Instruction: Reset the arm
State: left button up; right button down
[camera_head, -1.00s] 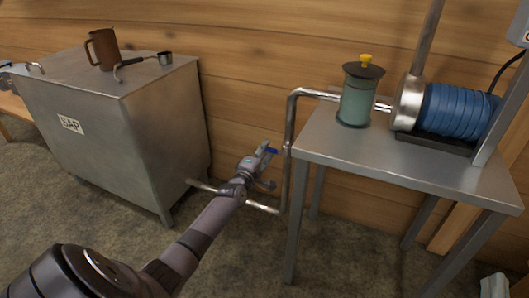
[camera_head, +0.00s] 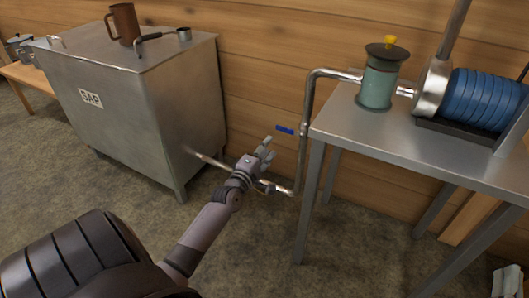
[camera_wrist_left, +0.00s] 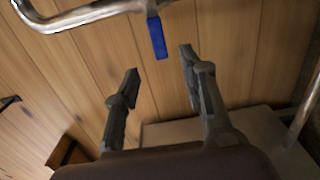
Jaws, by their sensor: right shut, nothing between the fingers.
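My left gripper (camera_head: 268,147) is in the middle of the head view, beside the pipe between the metal tank and the steel table. In the left wrist view its two fingers (camera_wrist_left: 158,82) are spread apart with nothing between them. A blue valve handle (camera_head: 285,130) on the vertical pipe lies just beyond the fingertips, with a gap. It also shows in the left wrist view (camera_wrist_left: 157,37), ahead of the fingers. My right gripper (camera_head: 508,281) shows only partly at the bottom right corner of the head view, shut and empty.
A metal tank (camera_head: 150,110) labelled SAP stands at left, with a brown mug (camera_head: 122,24) and a ladle (camera_head: 162,38) on top. The steel table (camera_head: 350,125) at right bears a green canister (camera_head: 378,83) and a blue coil (camera_head: 485,98). Low pipe (camera_head: 215,163) runs behind my arm.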

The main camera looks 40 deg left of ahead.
pick_arm(q)
jog(key=shift+v, duration=0.85)
